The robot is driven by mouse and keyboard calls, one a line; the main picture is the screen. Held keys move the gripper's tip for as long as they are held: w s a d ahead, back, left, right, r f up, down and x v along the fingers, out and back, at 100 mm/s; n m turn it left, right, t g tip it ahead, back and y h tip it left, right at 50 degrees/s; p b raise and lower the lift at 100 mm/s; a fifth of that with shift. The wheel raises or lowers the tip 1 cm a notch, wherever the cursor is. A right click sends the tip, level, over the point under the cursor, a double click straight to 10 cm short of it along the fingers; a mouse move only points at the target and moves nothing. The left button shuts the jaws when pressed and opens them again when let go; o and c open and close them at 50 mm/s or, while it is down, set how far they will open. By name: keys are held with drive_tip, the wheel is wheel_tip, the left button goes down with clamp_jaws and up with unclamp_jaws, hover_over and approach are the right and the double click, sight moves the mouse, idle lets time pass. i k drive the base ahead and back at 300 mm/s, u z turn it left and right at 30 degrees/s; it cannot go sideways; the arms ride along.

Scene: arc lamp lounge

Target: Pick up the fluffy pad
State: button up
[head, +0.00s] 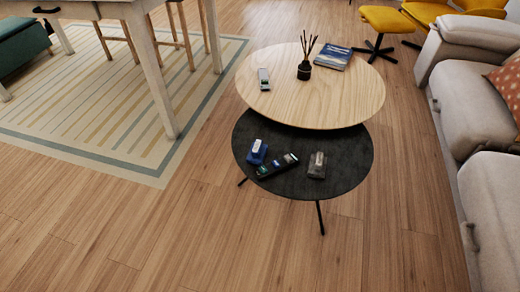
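No thing in the head view is clearly a fluffy pad. A blue and white block (257,152) is on the left. A long black item with green and pale patches (277,166) lies slanted between them. My gripper is not in view.
A higher round wooden table (335,98) overlaps the black one. It bears a grey-green device (263,79), a reed diffuser (304,70) and a book (333,56). A sofa (475,110) stands right, a white table (155,75) left. The front floor is clear.

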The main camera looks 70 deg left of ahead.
sight(257, 154)
drive_tip(key=u, duration=0.05)
drive_tip(key=k, duration=1.7)
drive_tip(key=u, duration=1.3)
drive_tip(key=i, duration=0.8)
drive_tip(key=u, duration=0.05)
